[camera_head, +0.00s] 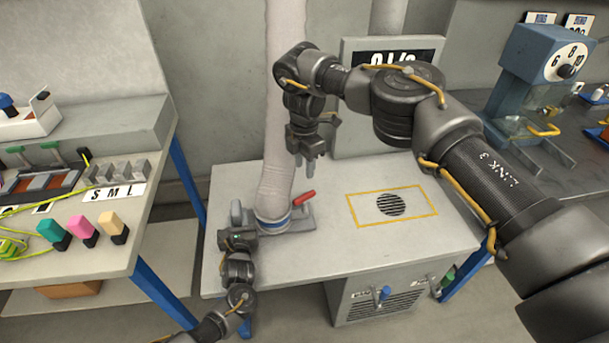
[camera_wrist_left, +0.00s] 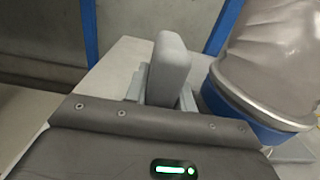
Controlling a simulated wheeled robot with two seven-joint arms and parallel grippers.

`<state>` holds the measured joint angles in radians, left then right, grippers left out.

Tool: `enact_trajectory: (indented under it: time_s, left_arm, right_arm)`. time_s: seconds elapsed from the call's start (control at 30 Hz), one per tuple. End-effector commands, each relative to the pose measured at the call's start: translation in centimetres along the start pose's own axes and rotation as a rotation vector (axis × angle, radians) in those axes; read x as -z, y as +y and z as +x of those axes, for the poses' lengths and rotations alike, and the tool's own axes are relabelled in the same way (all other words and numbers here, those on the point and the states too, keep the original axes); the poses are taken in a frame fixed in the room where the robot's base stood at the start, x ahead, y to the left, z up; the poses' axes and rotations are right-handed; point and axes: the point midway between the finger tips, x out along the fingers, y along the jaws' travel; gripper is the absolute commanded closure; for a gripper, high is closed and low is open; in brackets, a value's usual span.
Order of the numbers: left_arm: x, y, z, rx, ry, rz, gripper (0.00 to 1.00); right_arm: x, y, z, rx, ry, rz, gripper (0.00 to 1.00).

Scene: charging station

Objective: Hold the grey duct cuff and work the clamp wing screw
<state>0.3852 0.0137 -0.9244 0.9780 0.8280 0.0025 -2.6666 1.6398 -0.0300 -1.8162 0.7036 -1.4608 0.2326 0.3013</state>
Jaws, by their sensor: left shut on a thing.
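The pale grey duct (camera_head: 277,180) comes down to the table and ends in a cuff with a blue band (camera_head: 272,224). In the left wrist view the duct's lower end (camera_wrist_left: 275,60) and its blue band (camera_wrist_left: 240,120) are at the right. A red handle (camera_head: 304,198) sticks out right of the cuff. My right gripper (camera_head: 309,162) points down above it, apart from it; its finger gap is unclear.
The table (camera_head: 330,255) is clear in front, with a yellow-framed vent (camera_head: 391,204) on the right. A side bench (camera_head: 75,263) with coloured blocks is at the left. A blue dial machine (camera_head: 540,65) stands at the right. My right arm covers much of the right side.

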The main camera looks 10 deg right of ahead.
Motion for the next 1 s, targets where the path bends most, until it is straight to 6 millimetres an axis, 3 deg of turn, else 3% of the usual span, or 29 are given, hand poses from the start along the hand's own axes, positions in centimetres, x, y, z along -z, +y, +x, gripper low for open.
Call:
enact_trajectory:
  time_s: [0.37,0.4,0.57,0.87,1.0]
  left_arm:
    - [0.1,0.0,0.0,-0.001,0.001,0.001,1.0]
    - [0.1,0.0,0.0,-0.001,0.001,0.001,0.71]
    - [0.0,0.0,0.0,0.0,0.001,0.0,0.5]
    - [0.0,0.0,-0.1,0.0,0.0,0.0,0.49]
    - [0.1,0.0,-1.4,0.001,0.001,0.0,0.49]
  right_arm:
    - [0.0,0.0,-0.7,0.001,0.001,0.001,0.62]
    - [0.0,0.0,-0.7,0.001,0.0,0.001,0.62]
    - [0.0,0.0,-0.7,0.001,0.0,0.001,0.62]
    - [0.0,0.0,-0.7,0.001,0.0,0.001,0.62]
    - [0.0,0.0,-0.7,0.001,0.0,0.001,0.62]
